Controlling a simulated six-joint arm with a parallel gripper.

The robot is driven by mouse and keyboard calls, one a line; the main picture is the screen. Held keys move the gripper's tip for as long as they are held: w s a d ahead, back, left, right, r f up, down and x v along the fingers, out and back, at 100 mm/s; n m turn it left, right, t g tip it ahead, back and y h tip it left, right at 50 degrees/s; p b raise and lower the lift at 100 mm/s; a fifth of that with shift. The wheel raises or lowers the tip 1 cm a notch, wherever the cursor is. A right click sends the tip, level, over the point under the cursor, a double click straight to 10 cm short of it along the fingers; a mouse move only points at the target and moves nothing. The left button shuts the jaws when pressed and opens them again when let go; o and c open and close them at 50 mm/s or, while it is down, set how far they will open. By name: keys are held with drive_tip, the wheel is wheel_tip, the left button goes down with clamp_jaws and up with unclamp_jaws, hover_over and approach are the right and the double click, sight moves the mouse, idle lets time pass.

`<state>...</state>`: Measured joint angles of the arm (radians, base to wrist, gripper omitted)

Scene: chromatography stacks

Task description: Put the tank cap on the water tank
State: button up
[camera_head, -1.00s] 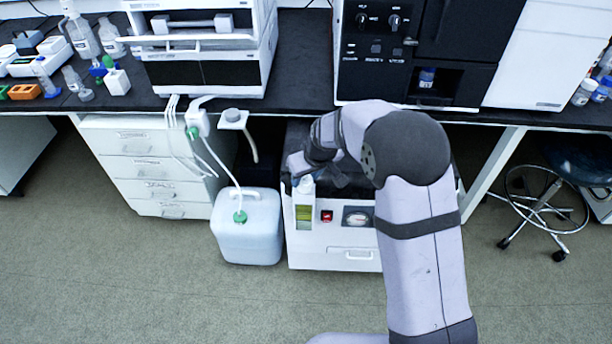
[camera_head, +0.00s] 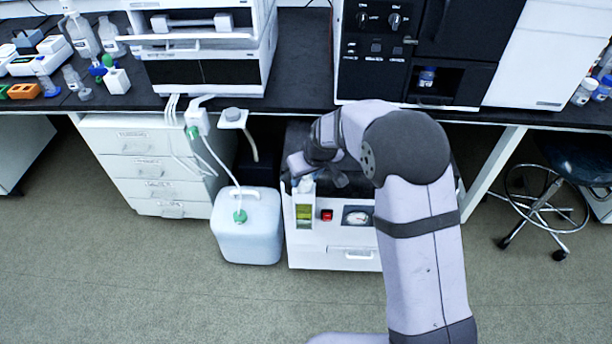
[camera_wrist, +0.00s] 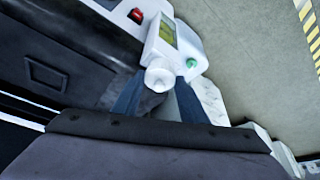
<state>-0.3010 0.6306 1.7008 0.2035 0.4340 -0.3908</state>
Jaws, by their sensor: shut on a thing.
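The water tank appears to be the narrow white housing (camera_head: 303,220) with a yellow-green level window on the left front of the white floor unit. It also shows in the wrist view (camera_wrist: 180,42). The tank cap (camera_wrist: 157,78), small, white and round, is between my gripper's two dark blue fingers (camera_wrist: 157,93). My gripper (camera_head: 302,168) is shut on it, right above the tank's top. In the head view the white cap (camera_head: 305,186) shows just below the fingers, touching or very near the tank's top. I cannot tell whether it is seated.
A white jug (camera_head: 248,235) with a green cap and tubing stands on the floor left of the unit. The unit has a red switch (camera_head: 327,215) and a gauge (camera_head: 357,218). The dark bench (camera_head: 300,60) overhangs behind. The floor in front is clear.

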idle(0.4)
drive_tip(key=o, duration=1.6)
drive_tip(key=shift+c, duration=0.2)
drive_tip(key=shift+r, duration=0.1)
drive_tip(key=shift+r+p, duration=2.75)
drive_tip(key=shift+r, duration=0.65)
drive_tip(key=shift+c, duration=0.5)
clamp_jaws()
drive_tip(key=shift+f, duration=0.35)
drive_tip(key=shift+f+b, duration=0.35)
drive_tip(key=shift+b, duration=0.15)
